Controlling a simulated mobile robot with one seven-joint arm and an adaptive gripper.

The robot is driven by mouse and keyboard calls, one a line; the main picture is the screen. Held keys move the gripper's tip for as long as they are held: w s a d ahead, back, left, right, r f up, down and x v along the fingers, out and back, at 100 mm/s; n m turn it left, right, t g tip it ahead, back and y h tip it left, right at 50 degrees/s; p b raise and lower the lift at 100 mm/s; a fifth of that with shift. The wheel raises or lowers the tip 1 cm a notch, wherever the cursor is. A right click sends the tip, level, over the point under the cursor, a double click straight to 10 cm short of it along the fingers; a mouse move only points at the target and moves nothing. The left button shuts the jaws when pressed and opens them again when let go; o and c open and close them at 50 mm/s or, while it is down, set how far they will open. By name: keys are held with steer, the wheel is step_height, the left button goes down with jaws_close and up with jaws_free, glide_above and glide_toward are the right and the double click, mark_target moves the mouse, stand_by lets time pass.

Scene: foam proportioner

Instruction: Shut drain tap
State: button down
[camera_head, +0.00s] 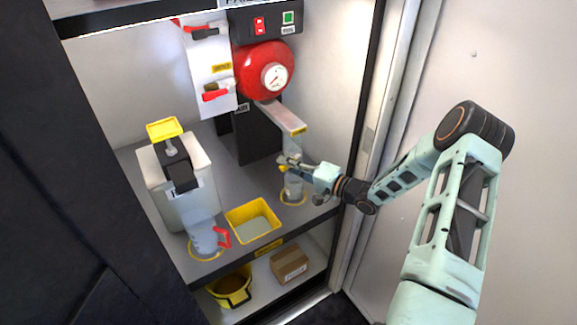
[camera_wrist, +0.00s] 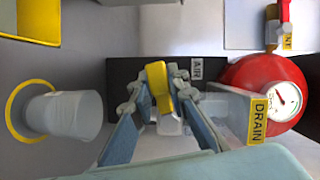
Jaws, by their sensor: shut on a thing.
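The drain tap has a yellow handle (camera_wrist: 158,86) and a pale body (camera_wrist: 170,125), seen in the wrist view beside the DRAIN label (camera_wrist: 258,118). My gripper (camera_wrist: 160,92) is shut on the yellow handle, with one finger on each side. In the head view my gripper (camera_head: 286,163) reaches in from the right to the tap below the grey drain arm (camera_head: 283,117). The handle is small and partly covered there, so I cannot tell the tap's exact setting. A clear cup (camera_head: 293,187) stands below on a yellow ring; it also shows in the wrist view (camera_wrist: 68,115).
A red tank (camera_head: 262,68) with a gauge hangs behind. A yellow tray (camera_head: 253,221), a clear jug (camera_head: 203,234) with a red handle and a white container (camera_head: 180,192) stand left on the shelf. The cabinet's right wall and frame (camera_head: 372,120) are close to my arm.

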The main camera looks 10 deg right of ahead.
steer(key=shift+r+m+y, duration=0.45)
steer(key=shift+m+y, duration=0.05)
steer(key=shift+m, duration=0.7)
steer(key=shift+r, duration=0.1)
steer(key=c, duration=1.8)
jaws_free()
steer(key=shift+c, duration=0.2)
steer(key=v, duration=1.2)
steer(key=shift+s+f, duration=0.15)
steer(key=shift+f, duration=0.05)
steer(key=shift+a+f+b, duration=0.1)
steer(key=shift+a+b, duration=0.05)
steer(key=shift+b, duration=0.15)
